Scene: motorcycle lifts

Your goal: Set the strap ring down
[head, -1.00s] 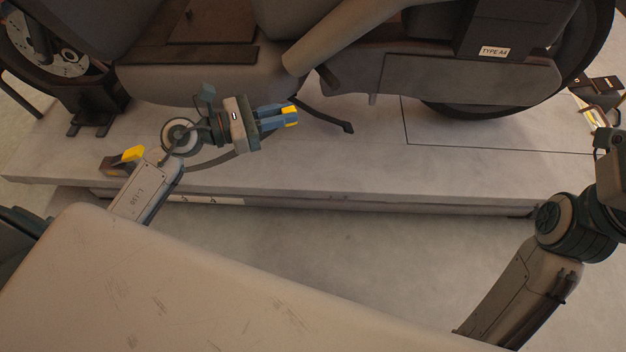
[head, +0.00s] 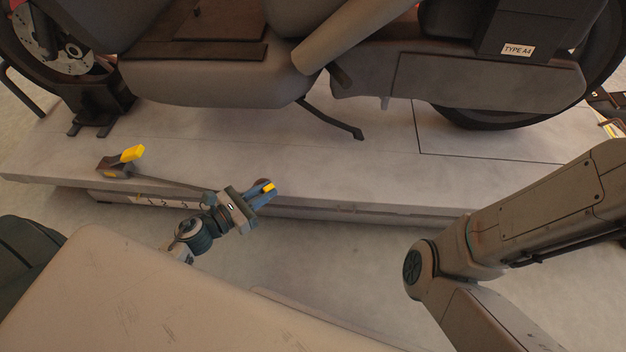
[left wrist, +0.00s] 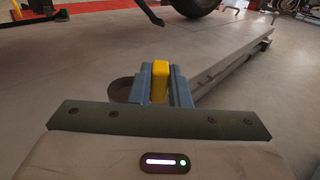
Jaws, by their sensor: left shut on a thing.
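My left gripper (head: 265,191) is shut on a yellow piece (head: 268,187), which appears to be part of the strap ring. In the left wrist view the yellow piece (left wrist: 160,82) sits between the blue fingers, with a dark brown rounded part (left wrist: 122,90) showing beside the left finger. A thin dark strap (head: 172,181) runs from a brown, yellow-handled buckle (head: 117,165) on the lift's left front edge towards my left gripper. The gripper overlaps the lift's front edge in the head view; its height and any contact are unclear. My right gripper is outside the frames.
A motorcycle (head: 200,84) stands on the pale lift deck (head: 340,180), its side stand (head: 335,120) reaching down towards the deck. Another dark fitting with yellow (head: 610,115) is at the far right. Floor (head: 330,260) shows clear before the lift.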

